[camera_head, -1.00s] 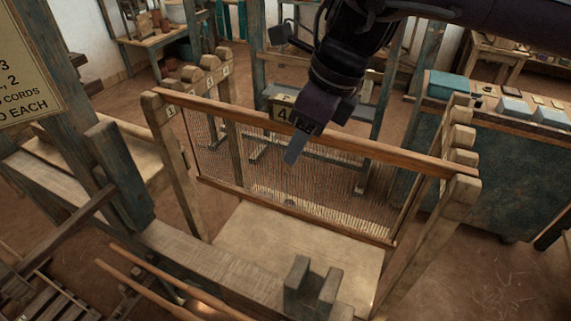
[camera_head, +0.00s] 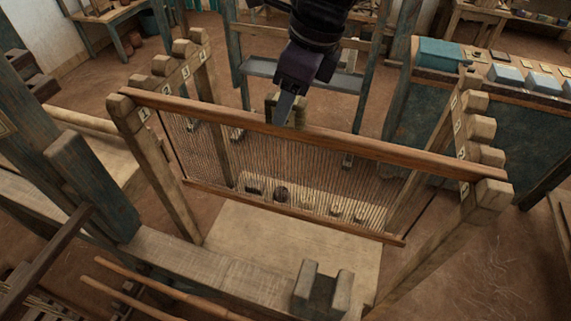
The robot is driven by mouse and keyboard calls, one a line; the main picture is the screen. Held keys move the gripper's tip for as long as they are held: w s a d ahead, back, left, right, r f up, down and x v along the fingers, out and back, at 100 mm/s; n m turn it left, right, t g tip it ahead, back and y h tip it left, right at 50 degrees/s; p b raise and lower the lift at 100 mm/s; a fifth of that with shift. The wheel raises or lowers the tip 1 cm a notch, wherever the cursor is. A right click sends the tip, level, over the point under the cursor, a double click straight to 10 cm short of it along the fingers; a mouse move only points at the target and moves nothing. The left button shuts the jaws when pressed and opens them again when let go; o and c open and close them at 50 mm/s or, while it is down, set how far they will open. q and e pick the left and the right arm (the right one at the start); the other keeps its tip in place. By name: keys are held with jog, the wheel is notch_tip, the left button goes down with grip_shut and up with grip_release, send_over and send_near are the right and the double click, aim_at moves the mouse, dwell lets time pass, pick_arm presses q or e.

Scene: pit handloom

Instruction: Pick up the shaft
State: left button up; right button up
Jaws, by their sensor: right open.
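The shaft (camera_head: 385,152) is a long wooden bar with a lower bar and many thin cords strung between them. Its top bar rests across the notched posts of a wooden rack, in the front slot marked 1 at the left and at the far right. My right gripper (camera_head: 285,107) comes down from the top, pointing downward, with its tip at the middle of the top bar, at or just behind it. It is open; only one finger shows clearly, and I cannot tell whether it touches the bar. My left gripper is not in view.
The left rack post (camera_head: 160,165) and right rack post (camera_head: 445,235) flank the shaft, with numbered empty slots behind. A pale board (camera_head: 270,250) lies below. A blue-green table (camera_head: 490,130) with boxes stands right. A loom beam with a forked block (camera_head: 322,292) is in front.

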aim_at(296, 128)
jog(key=p+x, duration=0.1)
jog(key=x, duration=0.1)
jog(key=shift+a+f, duration=0.1)
jog(key=shift+f, duration=0.25)
jog(key=shift+w+a+f, duration=0.2)
jog(key=shift+w+f, duration=0.05)
jog(key=shift+f, duration=0.4)
jog(key=shift+s+r, duration=0.1)
jog(key=c, duration=0.4)
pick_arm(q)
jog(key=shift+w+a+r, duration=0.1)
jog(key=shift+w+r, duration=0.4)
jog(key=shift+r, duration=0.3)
pick_arm(e)
grip_shut()
